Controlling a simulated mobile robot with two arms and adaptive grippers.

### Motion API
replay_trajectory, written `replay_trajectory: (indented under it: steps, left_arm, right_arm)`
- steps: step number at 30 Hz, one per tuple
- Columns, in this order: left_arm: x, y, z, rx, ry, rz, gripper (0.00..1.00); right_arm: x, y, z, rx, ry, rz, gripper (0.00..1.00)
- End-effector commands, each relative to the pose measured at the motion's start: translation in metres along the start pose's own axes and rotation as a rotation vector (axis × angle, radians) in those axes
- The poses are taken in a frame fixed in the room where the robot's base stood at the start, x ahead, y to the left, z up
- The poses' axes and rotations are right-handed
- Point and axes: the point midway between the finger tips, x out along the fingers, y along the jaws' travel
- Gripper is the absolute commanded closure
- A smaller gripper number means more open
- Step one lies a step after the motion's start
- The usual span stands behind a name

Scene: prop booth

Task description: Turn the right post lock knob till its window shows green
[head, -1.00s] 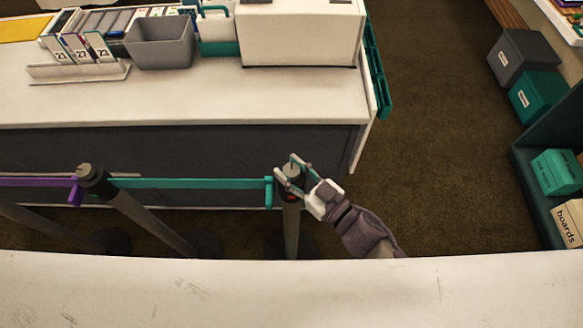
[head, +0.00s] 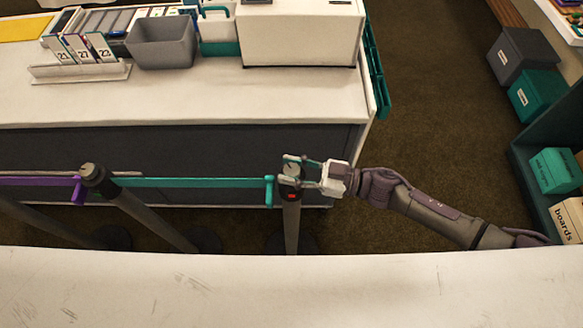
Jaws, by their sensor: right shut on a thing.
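The right post (head: 291,225) stands at the right end of the teal belt (head: 200,183). Its lock knob (head: 289,170) is the grey cap on top. The small window (head: 291,197) below the knob shows red. My right gripper (head: 298,172) comes in from the right and is shut on the knob, one finger on its far side and one on its near side. The fingers partly cover the knob. My left gripper is not in view.
A second post (head: 93,172) stands to the left, with a purple belt (head: 35,181) running left from it. Behind the posts is a white counter (head: 220,98) with a grey bin (head: 162,43). A white surface (head: 290,295) fills the foreground. Open floor (head: 430,120) lies right of the counter.

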Motion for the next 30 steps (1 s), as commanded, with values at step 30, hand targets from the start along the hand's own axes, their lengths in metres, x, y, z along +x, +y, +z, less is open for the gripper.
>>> replay_trajectory:
  steps: [30]
  left_arm:
    - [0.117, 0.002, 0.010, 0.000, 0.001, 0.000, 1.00]
  right_arm:
    - [0.001, 0.001, 0.004, -0.002, 0.001, -0.825, 0.95]
